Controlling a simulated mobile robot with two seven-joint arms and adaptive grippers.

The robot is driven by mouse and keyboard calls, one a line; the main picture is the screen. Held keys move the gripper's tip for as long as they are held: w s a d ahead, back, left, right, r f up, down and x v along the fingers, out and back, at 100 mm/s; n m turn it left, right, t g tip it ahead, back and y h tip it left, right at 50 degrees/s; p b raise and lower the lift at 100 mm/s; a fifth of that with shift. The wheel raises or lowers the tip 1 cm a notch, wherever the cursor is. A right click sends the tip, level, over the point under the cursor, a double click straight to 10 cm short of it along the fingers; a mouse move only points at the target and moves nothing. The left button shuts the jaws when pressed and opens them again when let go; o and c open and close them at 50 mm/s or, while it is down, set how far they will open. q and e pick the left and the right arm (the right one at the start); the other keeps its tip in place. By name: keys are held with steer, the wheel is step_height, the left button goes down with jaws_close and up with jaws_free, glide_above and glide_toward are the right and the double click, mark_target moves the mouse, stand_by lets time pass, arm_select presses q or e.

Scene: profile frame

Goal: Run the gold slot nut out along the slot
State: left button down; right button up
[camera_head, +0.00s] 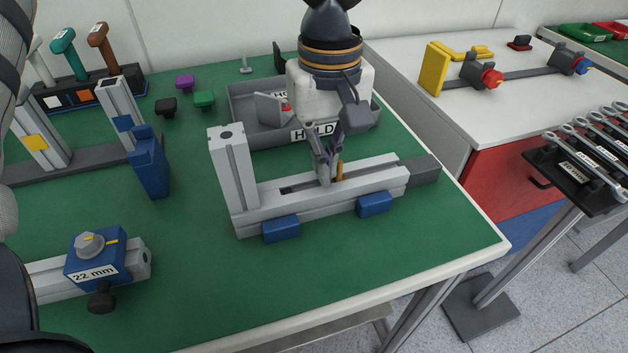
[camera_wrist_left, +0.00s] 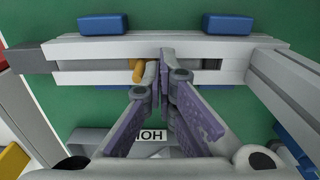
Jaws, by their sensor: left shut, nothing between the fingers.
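The gold slot nut (camera_head: 340,170) sits upright in the top slot of the grey horizontal profile (camera_head: 285,207). It shows as a gold piece in the slot in the left wrist view (camera_wrist_left: 136,68). My left gripper (camera_head: 325,180) is shut and empty, with its fingertips down at the slot. In the left wrist view the fingertips (camera_wrist_left: 165,62) are just right of the nut, on the side toward the upright profile (camera_head: 232,165). The nut and nearer finger look very close; I cannot tell whether they touch. My right gripper is not in view.
Blue clamps (camera_head: 281,229) hold the profile's front side. A dark grey block (camera_head: 424,172) adjoins its right end. A grey bin (camera_head: 245,110) labelled HOLD stands behind. A blue block (camera_head: 150,165) stands left, and a 22 mm gauge (camera_head: 95,258) lies front left.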

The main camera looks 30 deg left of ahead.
arm_select(q)
steer(key=shift+w+d, duration=0.1)
stand_by(0.3)
steer(key=shift+w+d, duration=1.55)
steer(key=shift+w, duration=0.3)
steer(key=shift+w+d, duration=0.75)
steer(key=shift+w, duration=0.15)
steer(key=shift+w+d, duration=0.75)
steer(key=shift+w, duration=0.25)
steer(key=shift+w+d+r, duration=0.1)
steer(key=shift+w+d, duration=0.05)
steer(key=shift+d, duration=0.05)
steer(key=shift+w+d+r, duration=0.1)
steer(key=shift+w, duration=0.1)
